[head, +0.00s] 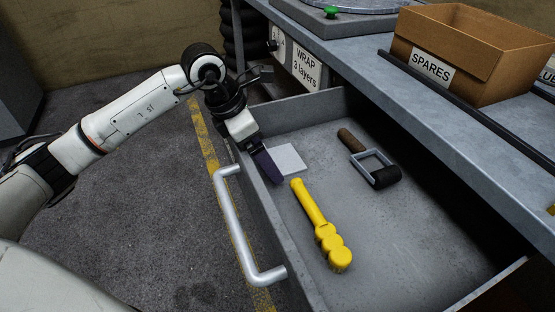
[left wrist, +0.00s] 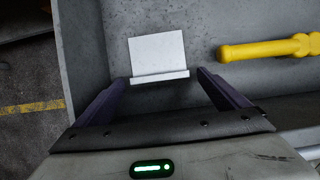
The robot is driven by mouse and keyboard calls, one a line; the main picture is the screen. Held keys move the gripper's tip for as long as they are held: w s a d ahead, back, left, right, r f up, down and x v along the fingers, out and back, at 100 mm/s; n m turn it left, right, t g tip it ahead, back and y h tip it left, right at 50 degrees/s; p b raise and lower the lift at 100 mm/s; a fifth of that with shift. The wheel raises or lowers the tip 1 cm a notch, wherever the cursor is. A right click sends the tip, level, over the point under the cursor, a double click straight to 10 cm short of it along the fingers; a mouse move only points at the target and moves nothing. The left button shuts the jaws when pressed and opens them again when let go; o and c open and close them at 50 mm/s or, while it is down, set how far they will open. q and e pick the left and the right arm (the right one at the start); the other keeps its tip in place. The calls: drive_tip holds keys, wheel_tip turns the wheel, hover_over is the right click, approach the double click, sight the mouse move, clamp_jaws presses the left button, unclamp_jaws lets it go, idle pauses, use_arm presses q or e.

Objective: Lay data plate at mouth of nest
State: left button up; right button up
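A flat pale plate (head: 288,159), which looks like the data plate, lies on the floor of the open drawer (head: 395,235), near its left wall. The left wrist view shows the plate (left wrist: 157,50) with a raised lip along its near edge. My left gripper (head: 268,168) reaches down into the drawer beside the plate. In the left wrist view, its two dark purple fingers (left wrist: 160,84) are apart, one on each side of the plate's lip, with visible gaps. I cannot tell their exact height above it. No nest can be identified. My right gripper is out of view.
A yellow-handled tool (head: 318,222) lies right of the plate, and a brown-handled roller (head: 370,160) lies farther back. The drawer's handle (head: 232,225) is at the front. A workbench (head: 400,90) overhangs the drawer, carrying a SPARES box (head: 470,50).

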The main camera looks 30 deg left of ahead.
use_arm(q)
drive_tip(key=c, duration=1)
drive_tip(key=shift+r+p, duration=1.3)
drive_tip(key=shift+r, duration=3.75)
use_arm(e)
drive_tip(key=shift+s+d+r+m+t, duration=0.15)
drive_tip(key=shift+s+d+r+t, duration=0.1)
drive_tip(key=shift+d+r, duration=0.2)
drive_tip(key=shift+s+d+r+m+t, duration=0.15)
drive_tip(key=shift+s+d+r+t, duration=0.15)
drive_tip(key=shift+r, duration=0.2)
